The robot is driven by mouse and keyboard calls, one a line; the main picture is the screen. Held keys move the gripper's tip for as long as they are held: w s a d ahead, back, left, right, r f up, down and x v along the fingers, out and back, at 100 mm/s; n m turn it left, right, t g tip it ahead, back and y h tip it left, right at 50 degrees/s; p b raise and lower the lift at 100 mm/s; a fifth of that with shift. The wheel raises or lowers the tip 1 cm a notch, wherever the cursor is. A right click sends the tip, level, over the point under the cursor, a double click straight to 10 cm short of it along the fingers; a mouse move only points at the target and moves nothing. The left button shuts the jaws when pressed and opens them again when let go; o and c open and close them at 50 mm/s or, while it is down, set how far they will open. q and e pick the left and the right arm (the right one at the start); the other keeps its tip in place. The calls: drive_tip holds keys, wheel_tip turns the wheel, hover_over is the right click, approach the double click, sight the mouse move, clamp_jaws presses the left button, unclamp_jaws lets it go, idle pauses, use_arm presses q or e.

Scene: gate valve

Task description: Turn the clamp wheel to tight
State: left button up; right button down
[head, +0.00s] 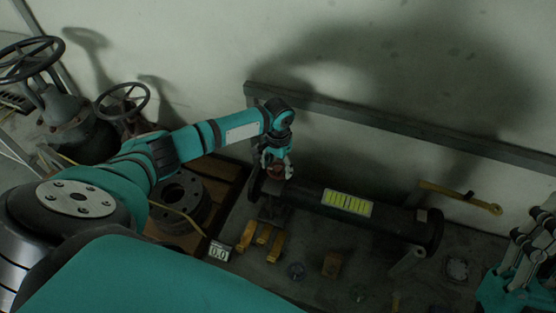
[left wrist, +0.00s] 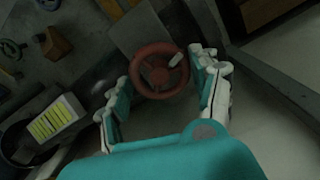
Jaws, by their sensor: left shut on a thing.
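The red clamp wheel (left wrist: 150,80) shows in the left wrist view between the fingers of my left gripper (left wrist: 162,88), with a pale handle knob on its rim. In the head view my left gripper (head: 277,164) reaches down over the wheel (head: 275,172) and mostly hides it. The gripper is shut on the wheel. The wheel sits at the left end of a dark cylindrical body (head: 395,221) with a panel of yellow-green bars (head: 347,204). My right gripper (head: 525,262) is at the right edge, away from the wheel, partly cut off; its jaw state is unclear.
A small display (head: 219,251) reads 0.0. Yellow blocks (head: 265,235) lie near the clamp. A yellow-handled tool (head: 460,197) lies behind the cylinder at the right. A rail (head: 400,130) runs along the wall. Large valves with handwheels (head: 30,60) stand at the left.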

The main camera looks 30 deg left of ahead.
use_arm(q)
drive_tip(key=shift+r+m+p, duration=0.15)
drive_tip(key=shift+m+p, duration=0.25)
drive_tip(key=shift+p, duration=0.75)
drive_tip(key=shift+m+p, duration=0.6)
drive_tip(key=shift+p, duration=0.35)
use_arm(e)
drive_tip(key=w+f+g+h, duration=0.2)
drive_tip(key=w+f+g, duration=0.2)
drive_tip(key=f+g, duration=0.3)
drive_tip(key=w+f+g+h, duration=0.2)
drive_tip(key=w+f+g, duration=0.25)
drive_tip(key=f, duration=0.45)
use_arm(q)
drive_tip(key=shift+m+p, duration=0.85)
drive_tip(key=shift+m, duration=0.05)
drive_tip(key=m+p, duration=0.1)
drive_tip(key=m, duration=0.3)
drive_tip(key=shift+p, duration=0.35)
drive_tip(key=shift+m, duration=0.7)
use_arm(e)
drive_tip(key=s+d+f+g+h, duration=0.3)
drive_tip(key=s+d+f+g, duration=0.2)
drive_tip(key=s+f+g, duration=0.5)
drive_tip(key=shift+s+f+m, duration=0.4)
drive_tip(key=shift+s+f, duration=0.35)
drive_tip(key=shift+f, duration=0.5)
drive_tip(key=shift+g, duration=0.25)
use_arm(q)
drive_tip(key=o, duration=1.2)
